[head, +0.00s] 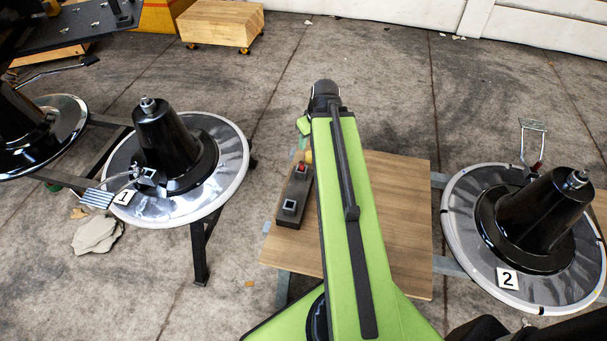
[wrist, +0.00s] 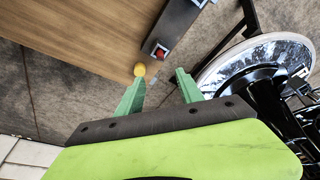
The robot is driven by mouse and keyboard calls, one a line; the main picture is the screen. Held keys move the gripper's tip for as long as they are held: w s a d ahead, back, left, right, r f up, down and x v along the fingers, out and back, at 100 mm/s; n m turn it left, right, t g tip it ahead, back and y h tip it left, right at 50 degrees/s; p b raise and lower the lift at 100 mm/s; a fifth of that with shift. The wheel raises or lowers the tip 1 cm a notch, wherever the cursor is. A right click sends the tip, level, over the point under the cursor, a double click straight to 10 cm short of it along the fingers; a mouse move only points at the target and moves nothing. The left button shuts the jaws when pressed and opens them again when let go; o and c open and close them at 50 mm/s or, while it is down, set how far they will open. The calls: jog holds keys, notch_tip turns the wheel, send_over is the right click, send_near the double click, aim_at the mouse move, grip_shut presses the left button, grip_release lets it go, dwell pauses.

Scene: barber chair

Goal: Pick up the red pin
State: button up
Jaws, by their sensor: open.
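The red pin (head: 301,168) sits in a square socket at the far end of a dark block (head: 293,188) on the wooden table. In the wrist view the red pin (wrist: 160,52) shows as a small red square at the near end of the block (wrist: 183,25). My gripper (wrist: 160,77) is open and empty, its two green fingers spread. In that picture the pin lies just above the gap between the fingertips. In the head view my gripper (head: 304,130) is partly hidden by my arm, beyond the pin end of the block.
A yellow ball (head: 308,157) is close to the pin; it also shows by the left fingertip in the wrist view (wrist: 140,70). The wooden table (head: 405,220) is largely bare. Chair bases marked 1 (head: 225,160) and 2 (head: 465,200) stand left and right.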

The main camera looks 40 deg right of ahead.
jog(key=b, duration=1.2)
send_over(302, 164)
jog(key=s, duration=0.2)
notch_tip(302, 164, down, 12)
jog(key=shift+s+a+r, duration=0.1)
jog(key=shift+a+r, duration=0.05)
jog(key=b+x, duration=0.4)
jog(key=x, duration=0.1)
jog(key=shift+w+b, duration=0.35)
jog(key=shift+c, duration=0.4)
grip_shut()
